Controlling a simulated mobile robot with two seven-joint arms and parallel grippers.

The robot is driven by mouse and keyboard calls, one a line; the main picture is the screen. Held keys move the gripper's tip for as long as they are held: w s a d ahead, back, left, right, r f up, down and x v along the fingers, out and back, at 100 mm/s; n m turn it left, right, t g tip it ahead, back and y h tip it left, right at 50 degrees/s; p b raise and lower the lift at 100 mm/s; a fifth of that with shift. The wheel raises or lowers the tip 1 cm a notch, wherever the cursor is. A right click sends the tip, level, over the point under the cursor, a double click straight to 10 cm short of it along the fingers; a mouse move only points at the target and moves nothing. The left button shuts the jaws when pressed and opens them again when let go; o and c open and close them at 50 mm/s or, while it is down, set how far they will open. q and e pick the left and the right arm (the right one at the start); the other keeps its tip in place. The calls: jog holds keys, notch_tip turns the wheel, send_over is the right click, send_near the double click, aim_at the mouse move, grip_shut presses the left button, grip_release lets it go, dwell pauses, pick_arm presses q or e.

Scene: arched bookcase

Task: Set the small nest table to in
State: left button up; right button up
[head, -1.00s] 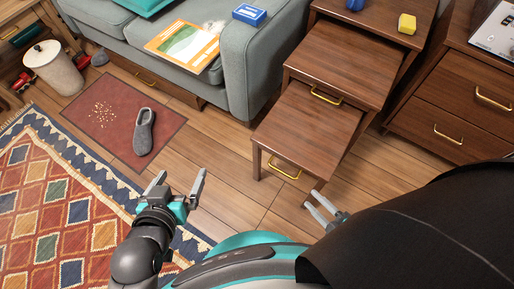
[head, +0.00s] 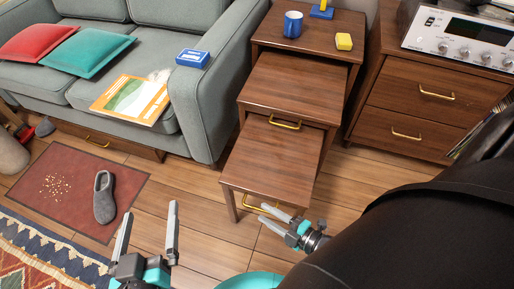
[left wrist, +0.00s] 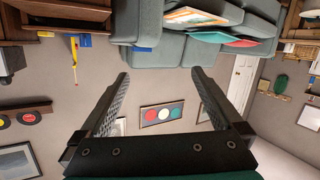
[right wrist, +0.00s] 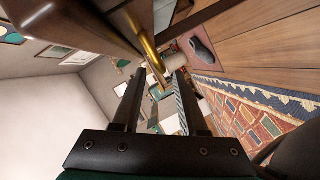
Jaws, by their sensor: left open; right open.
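The small nest table (head: 268,160) is the lowest and nearest of three nested brown wooden tables in the head view. It stands pulled out in front of the middle one (head: 292,88). A gold handle (head: 250,206) is on its front edge. My right gripper (head: 268,217) is open at this handle. In the right wrist view a gold handle (right wrist: 147,45) reaches down toward the space between the open fingers (right wrist: 156,78); whether they touch it I cannot tell. My left gripper (head: 150,209) is open and empty above the floor, left of the table.
A grey sofa (head: 212,100) stands left, a drawer cabinet (head: 413,101) right. A grey slipper (head: 104,197) lies on a red mat (head: 62,205).

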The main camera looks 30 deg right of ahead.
aim_at(257, 209)
pick_arm(q)
jog(key=shift+s+d+r+n+t+h+b, duration=0.15)
jog(key=shift+s+d+r+t+h+b, duration=0.15)
jog(key=shift+t, duration=0.2)
jog(key=shift+s+d+r+n+t+h+b, duration=0.1)
jog(key=shift+s+d+r+n+t+b, duration=0.05)
jog(key=shift+r+t, duration=0.3)
pick_arm(e)
jog(key=shift+x, duration=2.1)
pick_arm(q)
jog(key=shift+f, duration=0.1)
pick_arm(e)
grip_shut()
